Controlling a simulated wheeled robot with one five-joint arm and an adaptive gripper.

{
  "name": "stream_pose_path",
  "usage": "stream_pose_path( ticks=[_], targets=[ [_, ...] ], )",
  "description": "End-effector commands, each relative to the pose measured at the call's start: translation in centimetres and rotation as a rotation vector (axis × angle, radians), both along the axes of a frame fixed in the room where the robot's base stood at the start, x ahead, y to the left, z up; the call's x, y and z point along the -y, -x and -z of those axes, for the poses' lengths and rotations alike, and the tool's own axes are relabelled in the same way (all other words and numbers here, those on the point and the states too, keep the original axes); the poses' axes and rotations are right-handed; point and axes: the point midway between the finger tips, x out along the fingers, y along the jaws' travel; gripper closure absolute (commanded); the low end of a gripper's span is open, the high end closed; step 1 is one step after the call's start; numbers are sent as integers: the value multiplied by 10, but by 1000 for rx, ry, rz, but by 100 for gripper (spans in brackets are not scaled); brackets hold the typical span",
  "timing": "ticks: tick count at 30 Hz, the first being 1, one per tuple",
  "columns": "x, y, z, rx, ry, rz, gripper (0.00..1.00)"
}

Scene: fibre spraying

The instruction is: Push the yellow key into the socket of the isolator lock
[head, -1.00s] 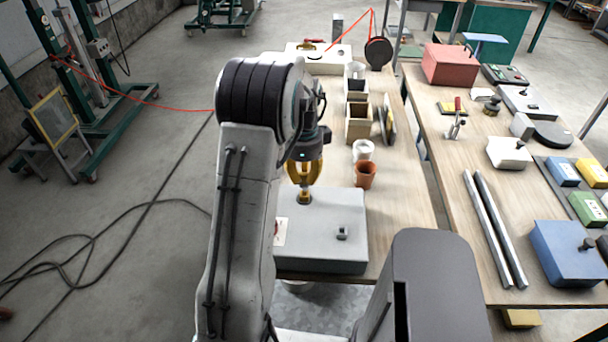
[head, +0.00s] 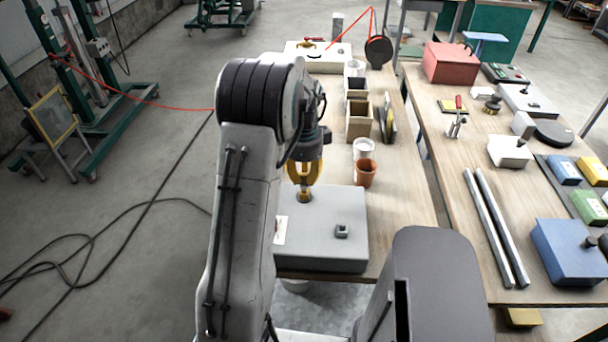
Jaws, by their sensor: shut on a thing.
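A grey box (head: 325,254), which looks like the isolator lock housing, lies at the near end of the middle table. A brownish round fitting (head: 304,196) stands on its top, near the far left corner. My gripper (head: 304,184) points down right over this fitting, its yellow fingers closed together. The yellow key cannot be told apart from the yellow fingers, and its tip is hidden. I cannot tell how deep it sits in the socket. A small dark square fitting (head: 342,231) is on the box top to the right. My arm covers the box's left side.
A terracotta pot (head: 366,172) and a white cup (head: 363,148) stand just beyond the box. Open wooden bins (head: 359,118) stand farther back. The right table holds two metal bars (head: 496,228) and a blue box (head: 568,252).

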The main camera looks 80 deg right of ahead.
Motion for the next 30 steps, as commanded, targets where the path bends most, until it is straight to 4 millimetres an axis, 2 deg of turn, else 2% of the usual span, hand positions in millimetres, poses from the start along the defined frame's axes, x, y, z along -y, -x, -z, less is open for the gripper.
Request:
stream_pose_path(
  ticks=[29, 30],
  targets=[
    [0, 0, 22, 0, -1, 0, 100],
    [0, 0, 22, 0, -1, 0, 79]
  ],
)
